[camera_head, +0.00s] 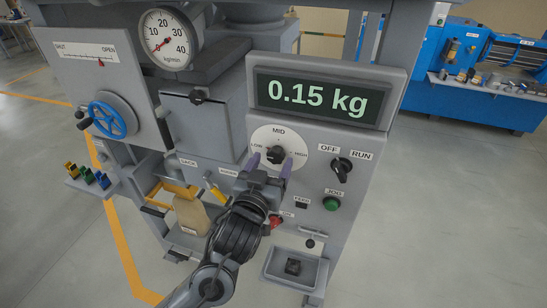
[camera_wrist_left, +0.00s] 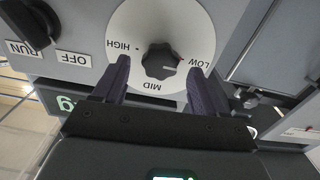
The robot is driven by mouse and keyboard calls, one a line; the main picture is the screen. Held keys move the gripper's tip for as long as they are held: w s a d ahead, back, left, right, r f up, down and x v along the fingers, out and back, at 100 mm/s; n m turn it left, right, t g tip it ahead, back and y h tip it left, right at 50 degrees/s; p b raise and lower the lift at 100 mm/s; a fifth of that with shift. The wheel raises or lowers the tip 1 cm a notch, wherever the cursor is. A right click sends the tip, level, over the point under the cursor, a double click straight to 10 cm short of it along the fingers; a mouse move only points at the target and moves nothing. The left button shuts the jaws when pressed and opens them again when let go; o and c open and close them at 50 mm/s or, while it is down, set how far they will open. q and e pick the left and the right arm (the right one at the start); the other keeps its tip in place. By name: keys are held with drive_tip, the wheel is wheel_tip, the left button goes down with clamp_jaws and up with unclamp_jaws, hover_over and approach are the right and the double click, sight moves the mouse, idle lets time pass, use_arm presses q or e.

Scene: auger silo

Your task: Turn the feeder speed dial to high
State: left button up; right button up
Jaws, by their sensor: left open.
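The feeder speed dial (camera_head: 275,154) is a black knob on a round white plate marked LOW, MID and HIGH, below the weight display. In the left wrist view the knob (camera_wrist_left: 161,61) appears upside down, and its white mark points toward the LOW side. My left gripper (camera_head: 270,161) is open, with its purple fingers on either side of the knob. In the left wrist view the fingers of the gripper (camera_wrist_left: 159,65) stand apart with a gap to the knob; I cannot tell how far they are from the plate. My right gripper is not in view.
The display (camera_head: 318,98) reads 0.15 kg. The OFF/RUN switch (camera_head: 342,170) and a green JOG button (camera_head: 332,203) are right of the dial. A red knob (camera_head: 276,221) lies below, near my wrist. A blue handwheel (camera_head: 112,119) and gauge (camera_head: 166,36) are left.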

use_arm(q)
drive_tip(key=shift+x, duration=1.05)
drive_tip(key=shift+c, duration=0.2)
drive_tip(key=c, duration=1)
